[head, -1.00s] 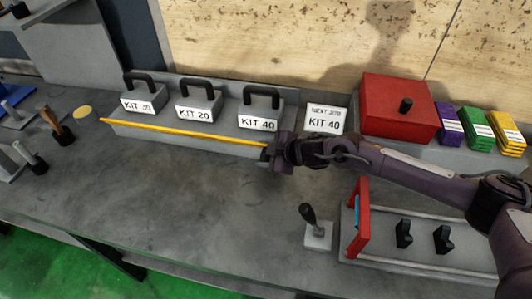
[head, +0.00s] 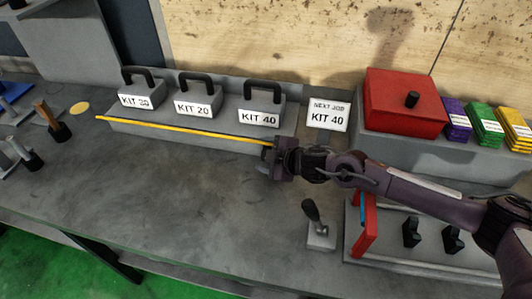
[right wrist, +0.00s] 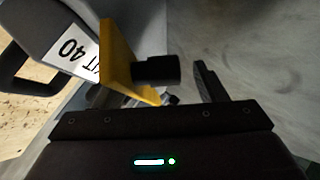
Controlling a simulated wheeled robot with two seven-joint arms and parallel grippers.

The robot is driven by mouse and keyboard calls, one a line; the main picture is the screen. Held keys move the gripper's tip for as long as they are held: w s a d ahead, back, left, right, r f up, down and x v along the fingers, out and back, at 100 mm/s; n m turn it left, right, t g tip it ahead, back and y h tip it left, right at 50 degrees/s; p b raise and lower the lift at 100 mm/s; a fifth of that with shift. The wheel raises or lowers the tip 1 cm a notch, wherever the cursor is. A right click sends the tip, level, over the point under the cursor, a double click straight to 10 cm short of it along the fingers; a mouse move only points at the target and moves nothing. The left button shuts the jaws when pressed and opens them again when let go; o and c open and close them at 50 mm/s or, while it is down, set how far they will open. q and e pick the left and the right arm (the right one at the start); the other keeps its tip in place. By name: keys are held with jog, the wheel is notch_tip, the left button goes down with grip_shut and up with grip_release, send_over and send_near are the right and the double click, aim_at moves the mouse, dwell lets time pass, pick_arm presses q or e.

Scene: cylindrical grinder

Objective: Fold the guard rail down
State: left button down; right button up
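The yellow guard rail (head: 185,130) runs along the front of the kit shelf, before the boxes KIT 30 (head: 138,97), KIT 20 (head: 194,107) and KIT 40 (head: 260,116). My right gripper (head: 268,160) is at the rail's right end, slightly below and in front of it. In the right wrist view, the yellow rail (right wrist: 120,58) stands at the left with a black knob (right wrist: 156,70) sticking out from it. One dark finger (right wrist: 207,84) is to the right of the knob with a gap between them. The other finger is mostly hidden. My left gripper is not in view.
A sign "NEXT JOB KIT 40" (head: 328,115) stands right of the shelf, beside a red box (head: 403,100) and coloured packs. A black-handled lever (head: 318,226) and a fixture with a red plate (head: 364,226) stand at front right. The front middle of the bench is clear.

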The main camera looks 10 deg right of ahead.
jog(key=shift+s+d+r, duration=0.1)
jog(key=shift+s+d, duration=0.1)
jog(key=v, duration=0.7)
jog(key=shift+b, duration=0.45)
jog(key=shift+r, duration=0.1)
